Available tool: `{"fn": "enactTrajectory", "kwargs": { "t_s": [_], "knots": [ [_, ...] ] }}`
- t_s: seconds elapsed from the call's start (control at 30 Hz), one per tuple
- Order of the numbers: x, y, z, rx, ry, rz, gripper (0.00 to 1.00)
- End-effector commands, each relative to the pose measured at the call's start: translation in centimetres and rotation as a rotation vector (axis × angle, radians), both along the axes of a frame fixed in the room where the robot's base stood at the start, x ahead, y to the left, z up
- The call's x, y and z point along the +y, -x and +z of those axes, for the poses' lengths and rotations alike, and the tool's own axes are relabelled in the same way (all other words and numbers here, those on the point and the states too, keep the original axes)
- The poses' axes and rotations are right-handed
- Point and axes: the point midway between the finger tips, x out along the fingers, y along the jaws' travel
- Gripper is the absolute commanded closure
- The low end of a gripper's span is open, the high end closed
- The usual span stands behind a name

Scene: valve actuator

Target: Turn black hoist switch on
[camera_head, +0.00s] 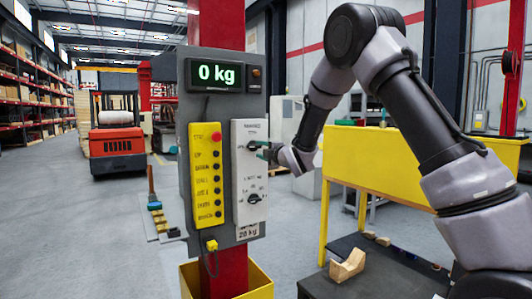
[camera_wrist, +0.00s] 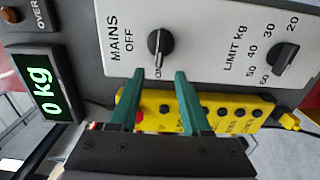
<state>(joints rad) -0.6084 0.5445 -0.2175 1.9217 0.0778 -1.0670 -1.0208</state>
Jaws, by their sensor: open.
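In the wrist view the knob (camera_wrist: 160,42) shows beside the words MAINS and OFF. My gripper (camera_head: 268,151) is just right of the switch in the head view. In the wrist view its two green fingers (camera_wrist: 159,75) are apart and empty, with tips just below the knob. I see no clear contact.
A second black knob (camera_wrist: 286,57), marked LIMIT kg, sits on the same panel. A yellow button box (camera_head: 208,175) with a red button hangs left of it. The display (camera_head: 217,75) above reads 0 kg.

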Motion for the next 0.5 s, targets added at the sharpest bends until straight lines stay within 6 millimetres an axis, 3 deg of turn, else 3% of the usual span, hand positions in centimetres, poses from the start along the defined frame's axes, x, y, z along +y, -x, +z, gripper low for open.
{"fn": "enactTrajectory", "kwargs": {
  "t_s": [0.2, 0.5],
  "knots": [
    [-2.0, 2.5, 0.0, 0.001, 0.001, -0.003, 0.53],
    [-2.4, 3.1, 0.0, 0.001, 0.001, -0.003, 0.53]
  ]
}}
